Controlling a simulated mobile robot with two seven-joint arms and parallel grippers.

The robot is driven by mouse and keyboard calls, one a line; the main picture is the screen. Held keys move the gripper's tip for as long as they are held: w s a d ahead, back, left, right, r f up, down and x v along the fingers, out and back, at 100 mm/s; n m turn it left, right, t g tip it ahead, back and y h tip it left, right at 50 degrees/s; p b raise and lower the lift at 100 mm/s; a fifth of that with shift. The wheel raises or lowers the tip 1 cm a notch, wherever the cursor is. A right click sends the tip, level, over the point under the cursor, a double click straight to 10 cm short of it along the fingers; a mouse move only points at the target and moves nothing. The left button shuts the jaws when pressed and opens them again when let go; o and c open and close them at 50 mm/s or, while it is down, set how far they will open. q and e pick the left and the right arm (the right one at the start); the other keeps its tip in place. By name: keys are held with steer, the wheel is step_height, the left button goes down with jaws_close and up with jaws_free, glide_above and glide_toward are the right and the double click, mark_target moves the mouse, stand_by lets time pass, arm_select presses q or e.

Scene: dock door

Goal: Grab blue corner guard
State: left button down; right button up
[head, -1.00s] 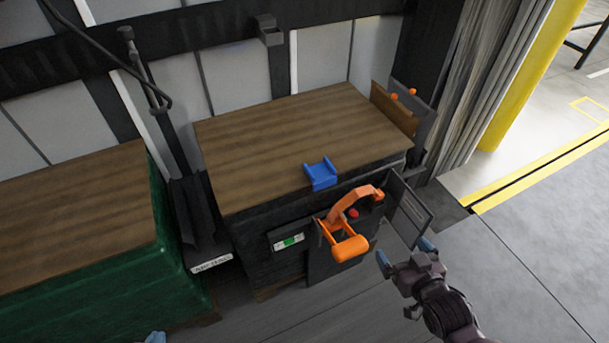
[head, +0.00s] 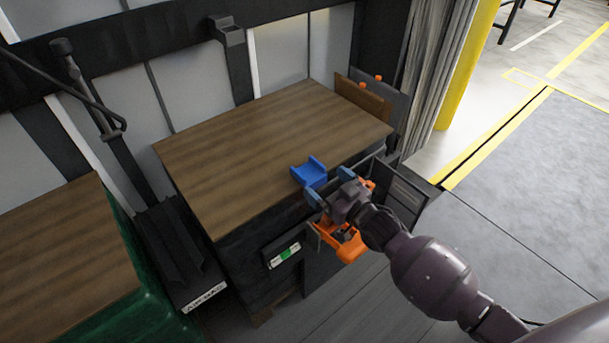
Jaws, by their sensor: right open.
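The blue corner guard (head: 309,172) lies on the front edge of the wooden-topped, dark-wrapped load (head: 255,150) in the head view. My right gripper (head: 328,184) is open, just in front of and below the guard, with its two blue-grey fingertips apart. One fingertip is close to the guard's right side; I cannot tell whether it touches. Nothing shows between the fingers. My right arm comes in from the lower right. My left gripper is out of view.
Behind my right gripper is an orange-handled tool (head: 350,247) in a holder on the load's front, partly hidden. A dark panel (head: 404,193) stands at its right. A green-wrapped load (head: 120,270) is at left. Open floor (head: 530,180) lies right.

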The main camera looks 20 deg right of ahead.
mark_target(309, 173)
steer(key=b+x, duration=0.1)
steer(key=x, duration=0.5)
steer(key=shift+a+f, duration=0.1)
steer(key=shift+f, duration=0.05)
steer(key=shift+w+a+b, duration=0.1)
steer(key=shift+w+b, duration=0.2)
steer(key=shift+w, duration=0.2)
steer(key=shift+c, duration=0.5)
steer(key=c, duration=0.8)
